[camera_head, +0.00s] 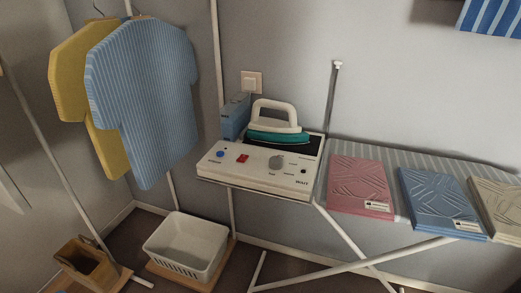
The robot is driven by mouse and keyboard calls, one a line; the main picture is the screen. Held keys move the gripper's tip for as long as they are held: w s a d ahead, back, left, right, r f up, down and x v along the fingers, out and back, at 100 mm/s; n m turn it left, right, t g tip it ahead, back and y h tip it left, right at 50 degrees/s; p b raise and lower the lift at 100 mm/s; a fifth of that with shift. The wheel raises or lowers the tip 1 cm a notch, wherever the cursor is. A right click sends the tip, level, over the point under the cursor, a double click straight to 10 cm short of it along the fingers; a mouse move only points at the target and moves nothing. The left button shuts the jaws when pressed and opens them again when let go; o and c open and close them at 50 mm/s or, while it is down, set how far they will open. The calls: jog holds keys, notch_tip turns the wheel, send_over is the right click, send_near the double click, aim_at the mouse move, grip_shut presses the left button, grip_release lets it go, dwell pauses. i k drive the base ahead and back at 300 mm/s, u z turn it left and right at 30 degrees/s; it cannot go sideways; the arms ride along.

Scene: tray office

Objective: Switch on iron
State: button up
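The iron (276,122) has a white handle and a teal body. It rests on a white base station (262,177) at the left end of the ironing board. The front panel of the station carries a red switch (242,158), a blue button (220,154), a grey round dial (277,162) and a small dark knob near its right end. Whether the red switch is on or off cannot be told at this size. My gripper does not show in the camera_head view.
Folded pink (360,186), blue (440,202) and cream (499,210) shirts lie on the striped board (340,151). A blue box (236,115) stands behind the station. Hanging shirts (150,95) are at left. A white basket (187,245) and a brown container (86,262) stand below.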

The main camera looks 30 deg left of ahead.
aim_at(243, 158)
jog(key=u, duration=0.55)
jog(key=k, duration=0.65)
jog(key=u, duration=0.9)
jog(key=i, duration=1.6)
jog(key=z, duration=0.6)
